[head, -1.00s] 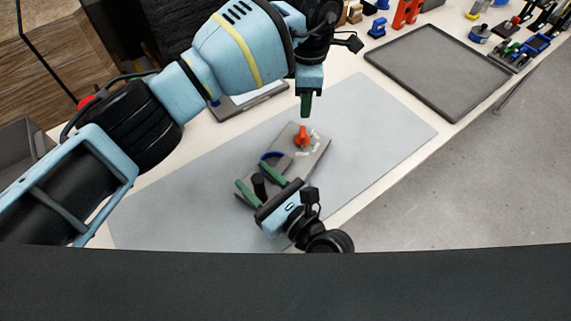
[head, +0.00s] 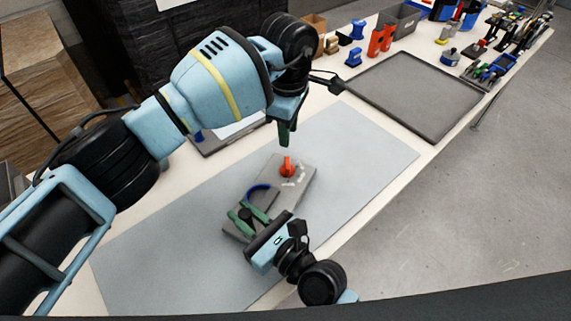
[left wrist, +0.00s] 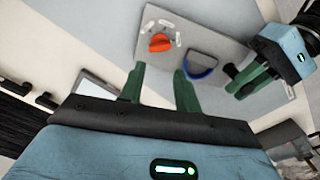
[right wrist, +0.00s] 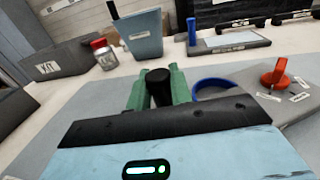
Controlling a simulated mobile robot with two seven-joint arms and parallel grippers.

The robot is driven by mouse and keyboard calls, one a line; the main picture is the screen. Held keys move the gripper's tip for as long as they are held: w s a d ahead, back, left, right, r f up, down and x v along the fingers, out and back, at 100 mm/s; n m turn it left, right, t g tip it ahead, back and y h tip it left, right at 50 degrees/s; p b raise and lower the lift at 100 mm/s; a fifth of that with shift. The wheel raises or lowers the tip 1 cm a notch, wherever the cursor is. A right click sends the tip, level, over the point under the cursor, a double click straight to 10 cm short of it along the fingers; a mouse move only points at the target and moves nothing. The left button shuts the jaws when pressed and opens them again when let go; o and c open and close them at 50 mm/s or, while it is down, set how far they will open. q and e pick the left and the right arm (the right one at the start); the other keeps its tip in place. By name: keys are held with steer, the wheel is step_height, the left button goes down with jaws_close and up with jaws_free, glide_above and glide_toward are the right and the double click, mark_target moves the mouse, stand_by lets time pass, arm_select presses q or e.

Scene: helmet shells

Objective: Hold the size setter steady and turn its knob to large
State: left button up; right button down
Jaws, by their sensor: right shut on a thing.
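The size setter is a grey board (head: 305,180) lying on the grey mat, with a red knob (head: 287,168), a blue arc (head: 258,190) and a black post. The knob also shows in the left wrist view (left wrist: 160,43), beside small white labels too small to read. My right gripper (head: 247,214) is shut on the black post, which stands between its green fingers in the right wrist view (right wrist: 158,78). My left gripper (head: 285,140) is above the board's far end, near the knob but apart from it. Its fingers (left wrist: 158,85) are spread and empty.
A large empty grey tray (head: 415,95) lies at the back right. Several tools and red and blue parts (head: 380,40) stand beyond it. The mat (head: 150,250) is clear around the board.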

mark_target(288, 164)
arm_select(q)
steer(key=m, duration=0.4)
steer(key=r+m, duration=0.1)
steer(key=m, duration=0.8)
steer(key=shift+s+a+r, duration=0.1)
steer(key=shift+s+r, duration=0.1)
steer(key=shift+f, duration=0.1)
step_height(288, 164, down, 12)
steer(key=shift+r, duration=0.1)
steer(key=shift+c, duration=0.4)
jaws_close()
